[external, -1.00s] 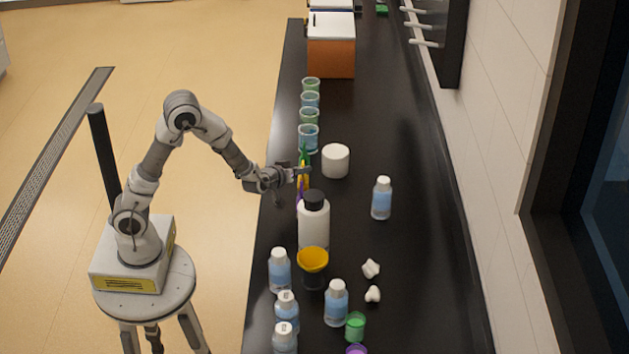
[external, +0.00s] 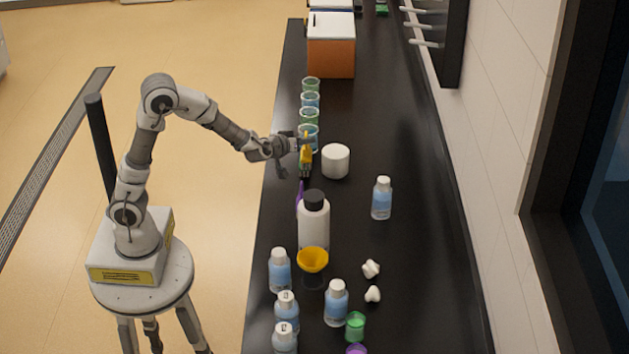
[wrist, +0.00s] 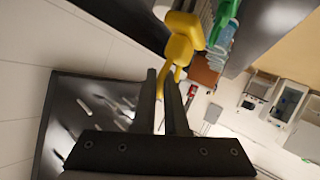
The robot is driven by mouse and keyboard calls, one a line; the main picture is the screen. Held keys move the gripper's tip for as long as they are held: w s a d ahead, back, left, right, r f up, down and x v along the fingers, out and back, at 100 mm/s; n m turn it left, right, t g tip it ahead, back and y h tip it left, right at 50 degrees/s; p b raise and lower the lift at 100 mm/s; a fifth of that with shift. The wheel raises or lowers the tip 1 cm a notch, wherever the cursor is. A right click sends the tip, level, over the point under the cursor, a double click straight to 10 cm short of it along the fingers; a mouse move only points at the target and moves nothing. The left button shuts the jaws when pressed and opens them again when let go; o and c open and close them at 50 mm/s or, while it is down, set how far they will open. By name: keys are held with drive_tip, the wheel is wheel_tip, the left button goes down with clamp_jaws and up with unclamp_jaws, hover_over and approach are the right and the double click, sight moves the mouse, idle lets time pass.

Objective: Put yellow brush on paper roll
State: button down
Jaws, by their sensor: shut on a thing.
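The yellow brush (external: 306,158) is held upright in my gripper (external: 303,142), above the bench near its left edge. In the wrist view the yellow brush (wrist: 184,40) extends from between the two dark fingers of my gripper (wrist: 162,76), which are shut on it. The paper roll (external: 335,161) is a short white cylinder standing upright on the bench, just right of the brush and apart from it.
A green brush (external: 305,172) and a purple brush (external: 299,193) are below my gripper, partly hidden. Several beakers (external: 310,100) line the bench's left edge behind. A white bottle (external: 313,225) stands in front. The bench (external: 395,130) is clear right of the roll.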

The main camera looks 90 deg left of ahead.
drive_tip(key=w+r+p, duration=0.5)
drive_tip(key=w+r, duration=0.3)
drive_tip(key=w, duration=0.1)
drive_tip(key=a+f+b, duration=0.5)
drive_tip(key=a+f, duration=0.5)
drive_tip(key=shift+a+f+b, duration=0.25)
drive_tip(key=shift+a+b, duration=0.05)
drive_tip(key=shift+a, duration=0.1)
drive_tip(key=shift+w, duration=0.1)
drive_tip(key=shift+f, duration=0.2)
drive_tip(key=c, duration=1)
unclamp_jaws()
drive_tip(key=shift+o, duration=0.2)
drive_tip(key=v, duration=1.2)
drive_tip(key=shift+r+p, duration=0.25)
drive_tip(key=shift+p, duration=0.15)
